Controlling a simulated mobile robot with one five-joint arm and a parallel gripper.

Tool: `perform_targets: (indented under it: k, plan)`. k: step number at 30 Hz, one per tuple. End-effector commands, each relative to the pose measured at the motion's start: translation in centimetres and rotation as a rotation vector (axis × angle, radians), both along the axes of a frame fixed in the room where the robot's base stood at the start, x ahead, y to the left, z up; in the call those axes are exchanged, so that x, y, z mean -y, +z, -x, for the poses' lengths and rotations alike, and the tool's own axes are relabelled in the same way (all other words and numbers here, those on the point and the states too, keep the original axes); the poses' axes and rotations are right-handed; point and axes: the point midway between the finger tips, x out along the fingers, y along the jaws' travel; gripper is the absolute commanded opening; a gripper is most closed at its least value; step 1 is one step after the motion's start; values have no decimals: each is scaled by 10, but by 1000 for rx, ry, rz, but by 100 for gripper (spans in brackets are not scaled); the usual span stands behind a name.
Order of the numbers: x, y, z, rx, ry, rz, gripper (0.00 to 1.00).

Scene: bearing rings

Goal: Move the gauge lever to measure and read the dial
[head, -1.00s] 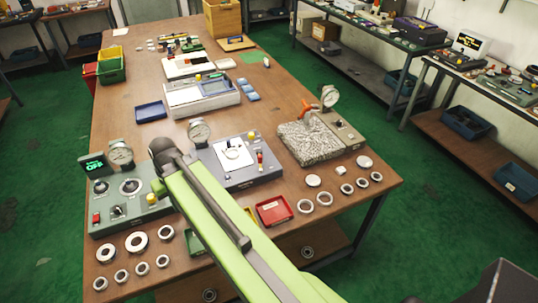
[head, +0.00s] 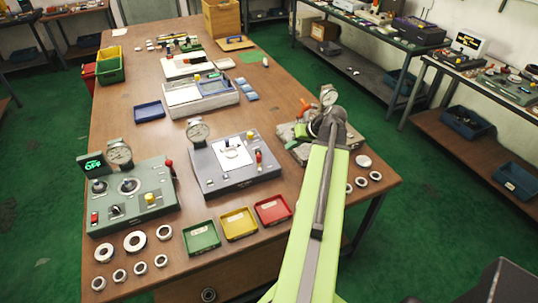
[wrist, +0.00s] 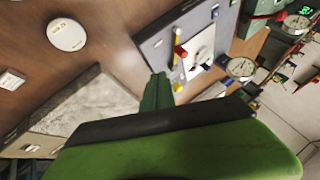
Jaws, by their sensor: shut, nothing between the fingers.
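The grey gauge box (head: 238,178) stands mid-table with a dial (head: 198,131), a white plate, a yellow knob and a red-tipped lever (head: 259,158). In the wrist view its lever's red knob (wrist: 180,52) and dial (wrist: 240,68) show at upper right. The dial's needle is too small to read. A green-grey box (head: 130,200) at left has another dial (head: 119,153), a red-knobbed lever (head: 169,164) and a display reading OFF. My gripper (wrist: 157,92) is shut and empty, apart from both levers. In the head view it is over the right-hand station, partly hidden by my arm.
A granite plate (wrist: 90,110) with its own dial (head: 329,95) is at right, largely behind my arm. Green (head: 201,236), yellow (head: 239,223) and red (head: 272,209) trays line the front. Several rings lie at front left and right. A blue tray (head: 149,111) lies farther back.

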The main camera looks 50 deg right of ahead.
Motion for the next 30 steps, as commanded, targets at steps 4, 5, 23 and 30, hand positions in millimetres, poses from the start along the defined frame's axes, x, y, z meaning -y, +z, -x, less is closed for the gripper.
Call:
perform_targets:
  k: [4, 5, 23, 30]
  plan:
    - [-1, -9, -4, -1, 1, 0, 0]
    - [-1, -13, -6, -1, 1, 0, 0]
    - [-30, -80, -77, -1, 2, 0, 0]
    - [-40, -80, -86, -2, 0, 0, 0]
